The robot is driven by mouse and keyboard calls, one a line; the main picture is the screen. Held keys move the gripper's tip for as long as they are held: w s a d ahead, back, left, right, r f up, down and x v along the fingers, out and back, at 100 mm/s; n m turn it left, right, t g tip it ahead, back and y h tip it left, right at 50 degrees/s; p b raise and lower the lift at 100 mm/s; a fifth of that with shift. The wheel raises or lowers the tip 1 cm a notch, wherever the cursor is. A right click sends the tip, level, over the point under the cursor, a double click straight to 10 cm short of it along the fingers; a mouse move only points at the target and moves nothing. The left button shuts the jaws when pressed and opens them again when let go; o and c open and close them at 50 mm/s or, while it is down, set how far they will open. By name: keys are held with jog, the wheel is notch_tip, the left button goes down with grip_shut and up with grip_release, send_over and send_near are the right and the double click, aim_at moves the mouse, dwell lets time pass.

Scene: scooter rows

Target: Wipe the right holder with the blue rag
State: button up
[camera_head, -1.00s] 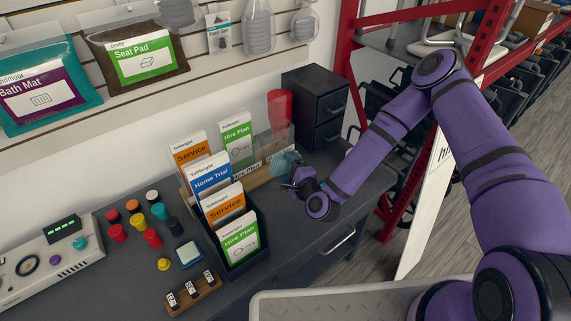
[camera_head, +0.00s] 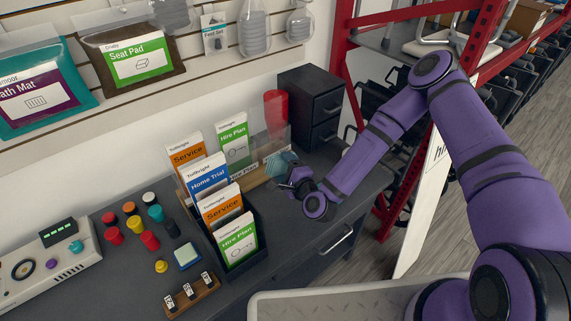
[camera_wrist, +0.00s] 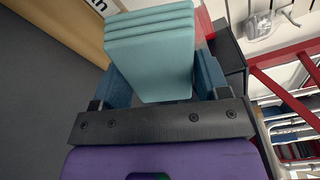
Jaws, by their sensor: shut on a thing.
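The blue-green folded rag (camera_head: 281,167) is held in my gripper (camera_head: 290,179) over the back right of the dark counter. In the wrist view the rag (camera_wrist: 150,58) fills the space between the two blue fingers of my gripper (camera_wrist: 160,80). A wooden holder with a clear front panel (camera_head: 258,170) stands at the back, with a green "Hire Plan" leaflet in it. The rag overlaps the right end of this holder in the head view; I cannot tell whether they touch. A black stepped holder (camera_head: 262,240) with several leaflets stands in front and to the left.
A red cylinder (camera_head: 276,112) and a black drawer unit (camera_head: 311,105) stand behind my gripper. Coloured knobs, a sponge (camera_head: 187,257) and a control box (camera_head: 45,256) lie left. A red rack (camera_head: 350,60) stands right. Bare counter lies in front of my gripper.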

aim_at(289, 137)
jog(key=shift+a+x, duration=0.25)
jog(key=shift+x, duration=2.45)
jog(key=shift+w+a+r, duration=0.1)
jog(key=shift+w+a, duration=0.5)
jog(key=shift+w, duration=0.1)
jog(key=shift+d, duration=0.1)
jog(key=shift+w+d, duration=0.4)
jog(key=shift+d, duration=0.3)
jog(key=shift+w+d, duration=0.4)
jog(key=shift+d, duration=0.25)
jog(key=shift+w+d, duration=1.1)
jog(key=shift+d, duration=0.2)
jog(key=shift+w+d, duration=0.4)
jog(key=shift+d, duration=0.25)
jog(key=shift+w+d, duration=0.35)
jog(key=shift+d, duration=0.3)
jog(key=shift+w, duration=0.15)
jog(key=shift+a, duration=0.1)
